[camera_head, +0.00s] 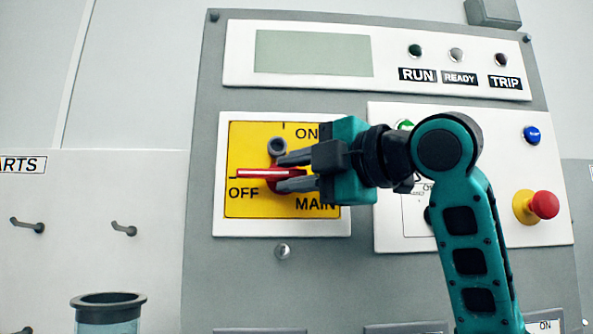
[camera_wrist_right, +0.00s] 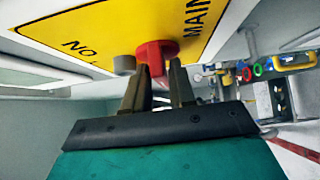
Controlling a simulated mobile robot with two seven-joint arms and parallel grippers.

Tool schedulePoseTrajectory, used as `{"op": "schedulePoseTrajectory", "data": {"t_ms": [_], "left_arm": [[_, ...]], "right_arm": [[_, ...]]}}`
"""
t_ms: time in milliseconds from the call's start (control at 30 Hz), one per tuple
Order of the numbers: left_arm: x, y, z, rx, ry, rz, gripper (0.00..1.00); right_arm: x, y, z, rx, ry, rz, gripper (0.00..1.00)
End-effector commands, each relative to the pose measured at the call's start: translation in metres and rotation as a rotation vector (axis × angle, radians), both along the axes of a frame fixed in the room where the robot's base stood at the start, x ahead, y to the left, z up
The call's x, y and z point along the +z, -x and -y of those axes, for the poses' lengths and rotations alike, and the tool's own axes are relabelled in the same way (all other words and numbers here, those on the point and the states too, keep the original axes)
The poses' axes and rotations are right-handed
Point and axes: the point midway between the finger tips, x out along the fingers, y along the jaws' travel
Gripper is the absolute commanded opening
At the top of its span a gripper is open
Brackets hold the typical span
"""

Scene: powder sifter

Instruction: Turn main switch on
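The main switch is a red rotary handle (camera_head: 252,173) on a yellow plate (camera_head: 246,206) marked ON, OFF and MAIN. The handle lies level, its tip pointing left toward the OFF mark. My right gripper (camera_head: 288,172) is at the plate from the right, one finger above the handle and one below. In the right wrist view the red handle (camera_wrist_right: 157,50) shows between the fingertips of my right gripper (camera_wrist_right: 160,76). Small gaps show beside it, so the fingers look open around it. The gripper hides part of the handle and lettering. My left gripper is not in view.
A grey knob (camera_head: 277,146) sticks out just above the handle. On the panel to the right are a red emergency button (camera_head: 544,205) and a blue button (camera_head: 531,133). A display (camera_head: 314,53) and lamps sit above. Wall hooks (camera_head: 27,226) are at left.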

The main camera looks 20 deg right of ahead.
Motion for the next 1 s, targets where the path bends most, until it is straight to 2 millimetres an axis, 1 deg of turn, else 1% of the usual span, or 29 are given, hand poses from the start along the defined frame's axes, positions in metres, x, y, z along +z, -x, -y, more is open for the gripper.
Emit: {"op": "schedulePoseTrajectory", "data": {"t_ms": [67, 300, 333, 567, 733, 867, 1000], "left_arm": [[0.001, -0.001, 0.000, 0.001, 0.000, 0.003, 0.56], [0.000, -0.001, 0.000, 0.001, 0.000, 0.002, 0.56], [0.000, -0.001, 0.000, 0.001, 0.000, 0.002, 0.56], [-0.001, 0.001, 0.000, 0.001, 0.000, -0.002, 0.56], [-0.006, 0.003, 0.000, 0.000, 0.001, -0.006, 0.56], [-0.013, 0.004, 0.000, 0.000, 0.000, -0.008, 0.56], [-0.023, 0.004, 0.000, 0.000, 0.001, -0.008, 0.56]], "right_arm": [[0.000, 0.000, 0.000, 0.000, 0.000, 0.000, 0.25], [0.000, 0.000, 0.000, 0.000, 0.000, -0.001, 0.02], [0.000, 0.000, 0.000, 0.000, 0.000, -0.001, 0.00], [0.000, 0.000, 0.000, 0.000, -0.004, 0.000, 0.00], [-0.003, 0.000, 0.001, 0.000, -0.033, 0.009, 0.00], [-0.005, 0.000, 0.001, -0.001, -0.091, 0.025, 0.00], [-0.008, 0.000, 0.000, 0.000, -0.184, 0.052, 0.00]]}}
